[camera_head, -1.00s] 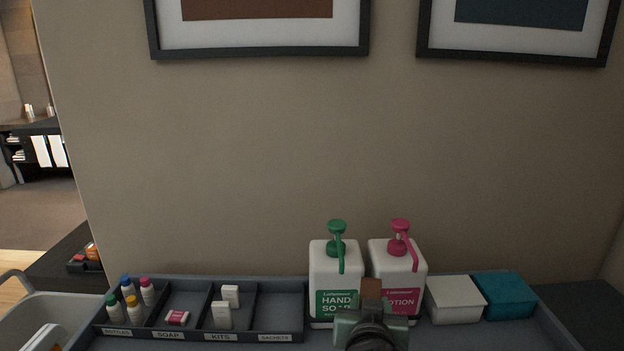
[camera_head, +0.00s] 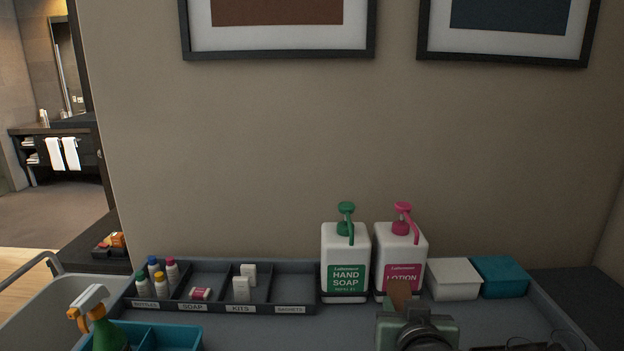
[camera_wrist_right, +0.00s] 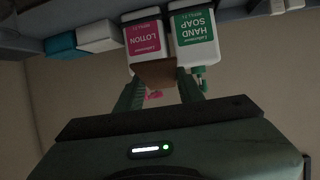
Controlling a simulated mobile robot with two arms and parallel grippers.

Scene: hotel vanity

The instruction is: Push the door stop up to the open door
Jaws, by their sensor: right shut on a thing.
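The small brown block held at my right gripper (camera_head: 402,312) appears to be the door stop (camera_head: 400,292). It also shows in the right wrist view (camera_wrist_right: 155,73), between the two green fingers, which are shut on it. The gripper is in front of the lotion bottle, above the cart tray. At the left of the head view a dark upright strip (camera_head: 103,165) edges the opening to the bathroom. I cannot tell whether it is the open door. My left gripper is not in view.
A cart tray (camera_head: 345,335) carries a hand soap bottle (camera_head: 345,262), a lotion bottle (camera_head: 400,265), a divided organizer (camera_head: 290,285), white (camera_head: 452,280) and teal (camera_head: 500,277) boxes and a spray bottle (camera_head: 95,315). Light floor (camera_head: 25,275) shows at the left.

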